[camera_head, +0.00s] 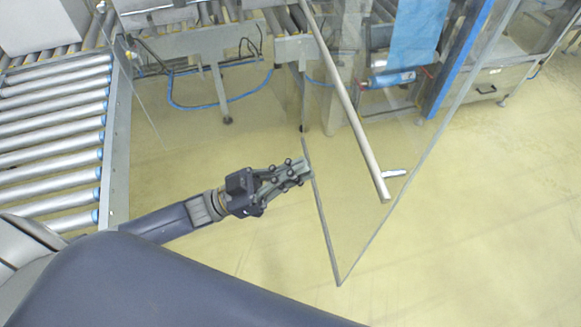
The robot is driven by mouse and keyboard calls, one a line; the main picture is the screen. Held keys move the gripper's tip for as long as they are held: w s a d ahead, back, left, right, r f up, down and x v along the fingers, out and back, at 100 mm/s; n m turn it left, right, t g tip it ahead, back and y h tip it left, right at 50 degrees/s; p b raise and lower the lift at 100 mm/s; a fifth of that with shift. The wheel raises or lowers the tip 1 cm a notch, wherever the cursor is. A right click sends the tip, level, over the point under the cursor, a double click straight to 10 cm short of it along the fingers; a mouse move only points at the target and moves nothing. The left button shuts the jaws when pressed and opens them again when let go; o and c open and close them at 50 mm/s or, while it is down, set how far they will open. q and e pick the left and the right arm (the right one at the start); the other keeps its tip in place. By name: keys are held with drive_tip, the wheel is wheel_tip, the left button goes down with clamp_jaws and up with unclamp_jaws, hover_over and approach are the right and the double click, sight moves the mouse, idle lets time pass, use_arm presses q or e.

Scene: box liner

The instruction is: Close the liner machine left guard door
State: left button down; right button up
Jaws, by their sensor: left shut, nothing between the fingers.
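The left guard door (345,235) is a clear panel with a thin frame, standing open and reaching out from the machine toward me. A long grey bar handle (345,100) runs down its face, with a short bracket near its lower end. My left gripper (303,168) is shut with nothing in it. Its fingertips are beside the door's left edge; I cannot tell whether they touch it. My right gripper is not in view.
A roller conveyor (55,135) stands at the left. The liner machine (390,75) has a blue sheet (415,35) and a blue upright (455,60). A blue cable (215,105) hangs beneath the frame. The yellowish floor (470,240) is clear at the right.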

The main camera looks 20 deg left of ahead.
use_arm(q)
drive_tip(key=p+x, duration=0.2)
drive_tip(key=x, duration=0.7)
drive_tip(key=shift+w+d, duration=0.2)
drive_tip(key=shift+r, duration=0.1)
